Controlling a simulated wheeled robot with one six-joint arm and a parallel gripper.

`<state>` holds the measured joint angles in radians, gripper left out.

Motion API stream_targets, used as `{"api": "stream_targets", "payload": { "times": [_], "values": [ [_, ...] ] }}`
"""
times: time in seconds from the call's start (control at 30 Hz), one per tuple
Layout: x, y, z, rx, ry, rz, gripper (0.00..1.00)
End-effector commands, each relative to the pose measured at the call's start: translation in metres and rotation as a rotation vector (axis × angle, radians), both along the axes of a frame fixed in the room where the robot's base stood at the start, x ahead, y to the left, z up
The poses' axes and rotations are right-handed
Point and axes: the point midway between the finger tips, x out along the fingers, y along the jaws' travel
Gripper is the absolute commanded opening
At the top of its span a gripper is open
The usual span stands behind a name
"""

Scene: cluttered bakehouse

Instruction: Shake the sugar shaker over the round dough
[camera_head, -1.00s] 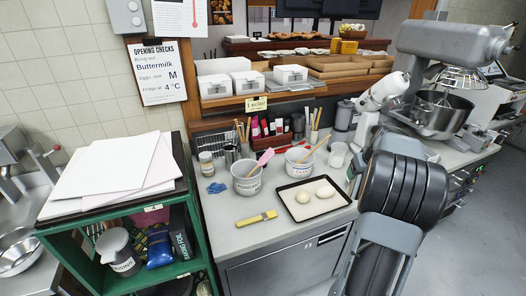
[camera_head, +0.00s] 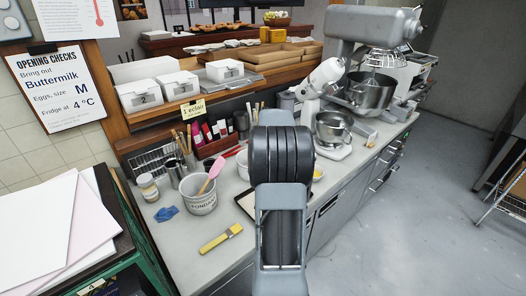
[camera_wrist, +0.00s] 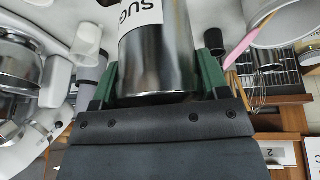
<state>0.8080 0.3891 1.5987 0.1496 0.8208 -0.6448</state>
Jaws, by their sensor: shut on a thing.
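The sugar shaker (camera_wrist: 158,60) is a shiny metal cylinder with a white label reading "SUG" in the wrist view. My gripper (camera_wrist: 157,75) is shut on it, with a green finger on either side. Its top end runs out of the picture. In the head view my arm hides the gripper and shaker. The dark-edged baking tray (camera_head: 242,204) shows only a sliver of its left side beside my arm. The round dough is hidden behind my arm, so I cannot tell how the shaker lies relative to it.
A white fondant tub (camera_head: 201,204) with a pink spatula (camera_head: 211,172) stands left of the tray. A yellow-handled brush (camera_head: 221,238) and blue cloth (camera_head: 167,213) lie on the counter. A white mixer (camera_head: 326,100) stands behind right. Shelf boxes (camera_head: 157,89) stand behind.

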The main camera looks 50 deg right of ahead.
Motion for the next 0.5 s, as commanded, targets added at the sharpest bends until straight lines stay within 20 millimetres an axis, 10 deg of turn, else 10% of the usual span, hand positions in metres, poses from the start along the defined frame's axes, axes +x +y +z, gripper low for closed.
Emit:
{"api": "stream_targets", "payload": {
  "times": [0.5],
  "values": [
    [-0.004,-0.004,-0.034,-0.365,0.35,0.013,0.38]
  ]
}}
